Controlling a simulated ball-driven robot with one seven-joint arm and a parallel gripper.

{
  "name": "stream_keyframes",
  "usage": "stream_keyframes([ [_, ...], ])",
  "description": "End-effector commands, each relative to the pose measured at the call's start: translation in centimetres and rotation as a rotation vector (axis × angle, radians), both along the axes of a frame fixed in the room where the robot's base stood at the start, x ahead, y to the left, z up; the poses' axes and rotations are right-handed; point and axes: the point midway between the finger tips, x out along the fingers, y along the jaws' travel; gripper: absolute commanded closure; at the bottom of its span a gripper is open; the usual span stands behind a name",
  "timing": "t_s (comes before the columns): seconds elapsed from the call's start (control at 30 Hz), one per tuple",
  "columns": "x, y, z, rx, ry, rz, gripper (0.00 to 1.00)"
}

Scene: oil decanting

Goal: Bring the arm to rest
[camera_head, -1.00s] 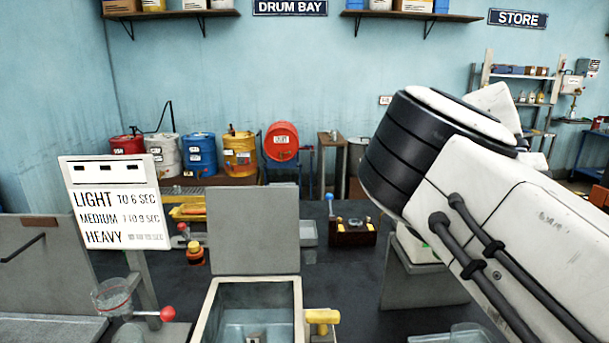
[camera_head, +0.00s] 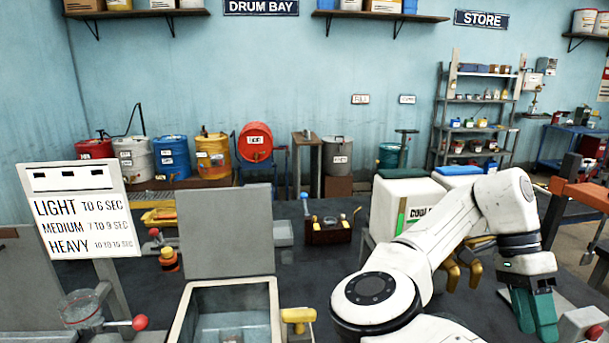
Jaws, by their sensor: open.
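My gripper (camera_head: 534,312) shows at the lower right of the head view, at the end of my white arm. Its green fingers point down, with nothing visible between them. The arm reaches from the bottom middle up to the right and bends down at the wrist. The fingers hang beside a grey block at the right edge; I cannot tell whether they touch anything.
A white container (camera_head: 392,200) stands behind my arm. An open basin (camera_head: 180,320) with a yellow handle (camera_head: 298,315) is at the bottom centre. A sign board (camera_head: 85,215) and a red-knobbed cup stand (camera_head: 139,322) are left. Drums (camera_head: 172,157) line the back wall.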

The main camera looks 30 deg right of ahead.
Motion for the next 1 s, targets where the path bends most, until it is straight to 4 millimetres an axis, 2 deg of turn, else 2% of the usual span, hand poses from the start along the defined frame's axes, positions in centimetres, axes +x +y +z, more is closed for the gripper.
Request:
stream_keyframes([
  [0.1,-2.2,-1.6,-2.4,-0.098,-0.014,0.036,0.59],
  [0.3,-4.3,-4.0,-5.3,-0.245,-0.058,0.189,0.59],
  [0.43,-4.8,-5.1,-6.9,-0.322,-0.082,0.343,0.59],
  [0.6,-4.6,-5.6,-9.1,-0.381,-0.111,0.596,0.59],
  [0.73,-4.0,-4.7,-11.3,-0.381,-0.134,0.821,0.59],
  [0.83,-3.4,-3.3,-13.4,-0.352,-0.156,1.005,0.59],
  [1.0,-3.0,1.1,-17.9,-0.238,-0.208,1.322,0.59],
])
